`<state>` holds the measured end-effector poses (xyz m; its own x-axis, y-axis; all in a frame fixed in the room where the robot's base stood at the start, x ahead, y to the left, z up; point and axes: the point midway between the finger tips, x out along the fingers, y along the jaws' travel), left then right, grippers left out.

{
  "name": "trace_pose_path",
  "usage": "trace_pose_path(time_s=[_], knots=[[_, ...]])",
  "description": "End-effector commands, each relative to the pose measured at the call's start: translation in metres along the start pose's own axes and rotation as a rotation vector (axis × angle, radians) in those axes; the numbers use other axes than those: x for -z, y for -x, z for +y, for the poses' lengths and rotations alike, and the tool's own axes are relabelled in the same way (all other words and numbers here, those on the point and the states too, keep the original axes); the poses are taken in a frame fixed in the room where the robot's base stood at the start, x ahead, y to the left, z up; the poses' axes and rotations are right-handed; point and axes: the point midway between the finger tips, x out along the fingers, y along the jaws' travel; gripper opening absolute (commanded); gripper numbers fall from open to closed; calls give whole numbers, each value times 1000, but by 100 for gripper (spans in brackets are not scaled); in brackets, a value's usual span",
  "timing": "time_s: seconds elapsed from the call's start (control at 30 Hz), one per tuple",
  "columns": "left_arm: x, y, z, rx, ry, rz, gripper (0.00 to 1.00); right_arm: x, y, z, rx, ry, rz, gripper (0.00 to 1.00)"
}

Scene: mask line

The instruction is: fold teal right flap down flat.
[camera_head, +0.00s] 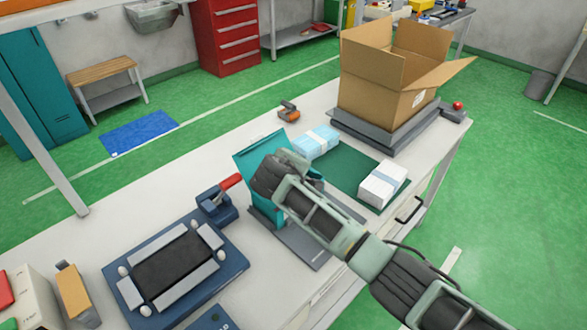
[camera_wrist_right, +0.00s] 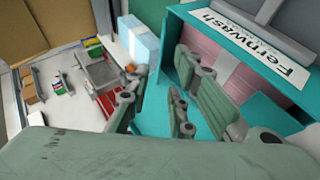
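A teal box (camera_head: 265,205) stands on a grey plate on the bench in the head view, with a teal flap (camera_head: 258,148) raised at its back left. In the right wrist view the box's teal panel (camera_wrist_right: 175,55) carries a white "Fernwash" label (camera_wrist_right: 255,38), and pinkish contents (camera_wrist_right: 212,52) show behind it. My right gripper (camera_head: 274,172) is right over the box, hiding much of its top. In the wrist view the right gripper's fingers (camera_wrist_right: 155,108) are spread apart, with a teal surface (camera_wrist_right: 152,122) showing between them. Whether they touch it is unclear. My left gripper is not in view.
Light blue packs (camera_head: 316,141) and white packs (camera_head: 384,183) lie on a dark green mat (camera_head: 345,165) right of the box. An open cardboard box (camera_head: 400,70) stands behind. A blue fixture (camera_head: 172,262) with a red-handled clamp (camera_head: 222,198) is at left.

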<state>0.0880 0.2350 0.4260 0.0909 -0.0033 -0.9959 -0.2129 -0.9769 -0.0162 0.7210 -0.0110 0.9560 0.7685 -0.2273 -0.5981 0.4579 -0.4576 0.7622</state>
Motion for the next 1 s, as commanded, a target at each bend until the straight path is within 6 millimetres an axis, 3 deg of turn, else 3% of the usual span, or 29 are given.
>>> trace_pose_path(time_s=[0.2, 0.4, 0.83, 1.0], knots=[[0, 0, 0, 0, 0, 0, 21, 1, 34, 0, 1, -1, 3, 21], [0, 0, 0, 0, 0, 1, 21, 0, 53, 0, 0, 1, 0, 21], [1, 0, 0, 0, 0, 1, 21, 0, 58, -1, 2, 0, -1, 21], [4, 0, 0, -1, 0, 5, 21, -11, 58, -18, 48, -29, -1, 21]])
